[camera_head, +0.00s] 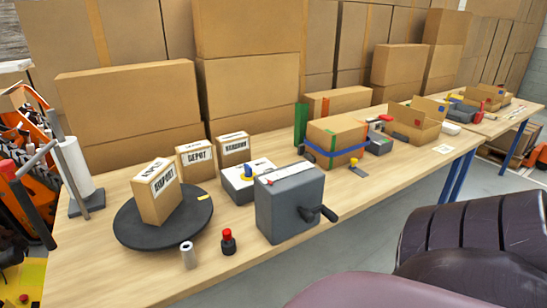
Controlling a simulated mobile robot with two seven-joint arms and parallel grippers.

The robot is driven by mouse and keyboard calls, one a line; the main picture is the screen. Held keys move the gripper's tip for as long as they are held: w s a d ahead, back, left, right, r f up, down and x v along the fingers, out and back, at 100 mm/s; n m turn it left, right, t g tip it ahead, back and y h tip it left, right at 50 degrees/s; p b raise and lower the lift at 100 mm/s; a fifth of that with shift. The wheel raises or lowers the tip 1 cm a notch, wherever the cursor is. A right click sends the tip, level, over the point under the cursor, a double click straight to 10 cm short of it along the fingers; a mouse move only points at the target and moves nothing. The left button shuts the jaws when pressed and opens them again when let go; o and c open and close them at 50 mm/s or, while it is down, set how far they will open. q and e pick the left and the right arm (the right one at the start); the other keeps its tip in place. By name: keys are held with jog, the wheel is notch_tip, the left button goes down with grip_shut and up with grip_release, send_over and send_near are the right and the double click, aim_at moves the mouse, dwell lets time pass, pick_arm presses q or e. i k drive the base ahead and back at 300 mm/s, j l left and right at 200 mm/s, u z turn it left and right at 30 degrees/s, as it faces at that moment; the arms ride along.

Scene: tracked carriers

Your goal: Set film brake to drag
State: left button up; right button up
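No part in view is readably labelled as the film brake. A white film roll (76,167) stands upright on a dark base (88,204) at the table's left end. A dark round turntable (137,232) beside it bears a labelled carton (156,190). Behind the grey crank box is a low grey-and-white box (234,188) with a blue and yellow knob (248,170); its setting is too small to read. The grey box (283,212) has a black crank handle (318,214) on its front. Neither of my grippers is in view.
A grey cylinder (187,256) and a red-topped black piece (228,242) stand near the front edge of the wooden table (110,276). Two small cartons (196,160) (233,150) stand behind the turntable. A blue-strapped carton (336,138) is farther right. Large cartons (130,100) line the back.

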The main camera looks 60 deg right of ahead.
aim_at(248, 169)
jog(key=z, duration=1.6)
